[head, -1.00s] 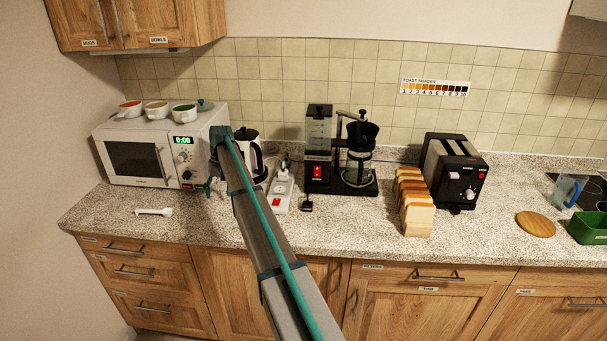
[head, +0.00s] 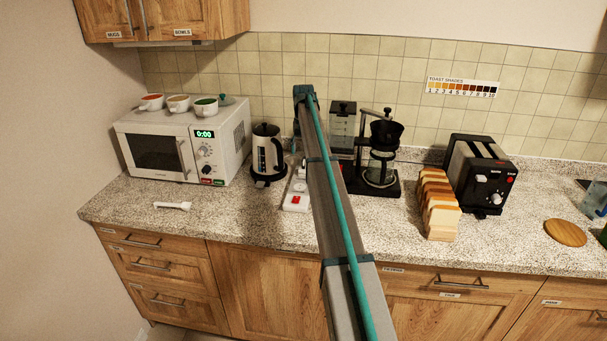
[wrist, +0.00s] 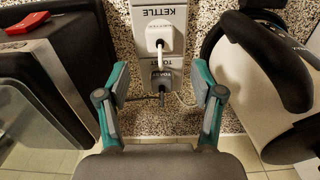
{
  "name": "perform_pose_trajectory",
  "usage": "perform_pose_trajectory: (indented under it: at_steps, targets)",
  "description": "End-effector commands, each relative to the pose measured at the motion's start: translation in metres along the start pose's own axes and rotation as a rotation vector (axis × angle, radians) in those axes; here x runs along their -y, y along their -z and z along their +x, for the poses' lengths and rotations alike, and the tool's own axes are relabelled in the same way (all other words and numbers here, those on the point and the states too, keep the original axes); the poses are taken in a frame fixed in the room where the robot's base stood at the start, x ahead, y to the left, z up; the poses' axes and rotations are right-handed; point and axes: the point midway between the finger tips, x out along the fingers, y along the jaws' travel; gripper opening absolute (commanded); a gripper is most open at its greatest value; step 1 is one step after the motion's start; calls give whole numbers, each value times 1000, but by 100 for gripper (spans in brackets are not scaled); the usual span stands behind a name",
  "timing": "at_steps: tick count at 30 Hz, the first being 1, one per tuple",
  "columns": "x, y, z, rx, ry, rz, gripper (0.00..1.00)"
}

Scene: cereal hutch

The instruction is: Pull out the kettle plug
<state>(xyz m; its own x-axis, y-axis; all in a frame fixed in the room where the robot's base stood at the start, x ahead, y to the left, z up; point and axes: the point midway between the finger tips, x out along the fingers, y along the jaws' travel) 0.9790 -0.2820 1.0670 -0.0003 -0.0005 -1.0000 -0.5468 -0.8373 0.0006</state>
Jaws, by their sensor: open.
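The white kettle plug (wrist: 158,36) sits in the power strip (wrist: 142,12) beside the KETTLE label, with a white cord. A dark grey plug (wrist: 163,78) sits below it in that view, by a partly hidden label. My gripper (wrist: 161,77) is open and empty; its fingers are on either side of the dark plug, with the white plug beyond the fingertips. The kettle (head: 267,150) stands left of the strip.
The coffee maker (head: 382,165) stands right of the strip; its dark housing (wrist: 50,80) fills the wrist view's left side. The kettle's black handle (wrist: 292,72) is close at right. Microwave (head: 180,145), bread slices (head: 440,215) and toaster (head: 483,175) stand farther off.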

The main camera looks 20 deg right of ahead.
Motion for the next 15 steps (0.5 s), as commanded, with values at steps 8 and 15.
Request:
perform_pose_trajectory:
  at_steps: [8, 15]
  targets:
    - [0, 0, 0, 0, 0, -1, 67]
    - [0, -1, 8, 0, 1, -2, 67]
